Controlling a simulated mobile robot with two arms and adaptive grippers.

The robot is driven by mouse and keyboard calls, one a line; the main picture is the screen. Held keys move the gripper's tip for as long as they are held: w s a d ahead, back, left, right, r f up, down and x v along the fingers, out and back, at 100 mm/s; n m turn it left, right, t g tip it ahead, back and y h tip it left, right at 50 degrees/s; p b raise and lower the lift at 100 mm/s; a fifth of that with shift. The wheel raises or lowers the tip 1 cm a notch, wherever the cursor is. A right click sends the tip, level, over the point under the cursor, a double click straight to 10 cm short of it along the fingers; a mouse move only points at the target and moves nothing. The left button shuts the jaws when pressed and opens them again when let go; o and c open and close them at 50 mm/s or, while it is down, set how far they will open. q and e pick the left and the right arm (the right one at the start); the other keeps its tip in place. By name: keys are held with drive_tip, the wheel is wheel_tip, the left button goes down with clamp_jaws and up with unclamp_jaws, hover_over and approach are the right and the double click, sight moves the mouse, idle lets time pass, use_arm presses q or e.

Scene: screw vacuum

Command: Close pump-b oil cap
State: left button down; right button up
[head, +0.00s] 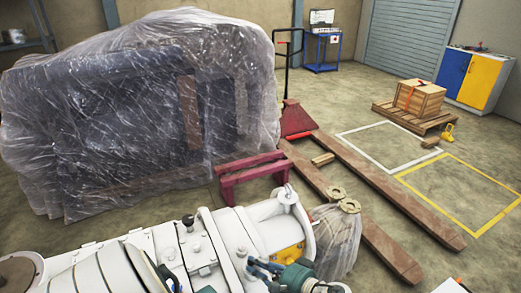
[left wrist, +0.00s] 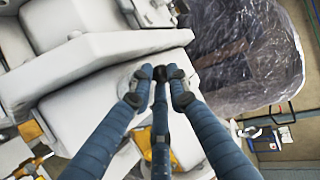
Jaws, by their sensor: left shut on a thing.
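The white pump (head: 240,228) fills the lower middle of the head view, with a yellow label (head: 292,252) on its right end. Its pale body (left wrist: 110,48) also fills the upper left of the left wrist view. My left gripper (head: 258,267) is low over the pump, its dark blue fingers pointing left. In the left wrist view, the fingertips (left wrist: 160,76) are drawn together around a small dark piece that appears to be the oil cap, mostly hidden by them. Whether the cap is seated cannot be told. My right gripper is not in view.
A plastic-wrapped machine (head: 130,110) stands behind the pump at the left. A red pallet jack (head: 296,118), its brown forks (head: 360,190) and a plastic-wrapped bundle (head: 336,235) are to the right. A crate (head: 419,98) sits on a pallet beyond. Open floor lies at the right.

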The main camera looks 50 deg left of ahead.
use_arm(q)
drive_tip(key=shift+s+a+n+t+p, duration=0.25)
drive_tip(key=shift+a+n+t+p, duration=0.1)
drive_tip(key=shift+n, duration=0.25)
drive_tip(key=shift+f, duration=0.1)
drive_tip(key=c, duration=1.9)
unclamp_jaws()
drive_tip(key=shift+c, duration=0.2)
drive_tip(key=shift+s+f+h, duration=0.1)
drive_tip(key=shift+f+h, duration=0.05)
drive_tip(key=shift+h, duration=0.15)
wheel_tip(320, 180, up, 10)
drive_tip(key=shift+o, duration=0.5)
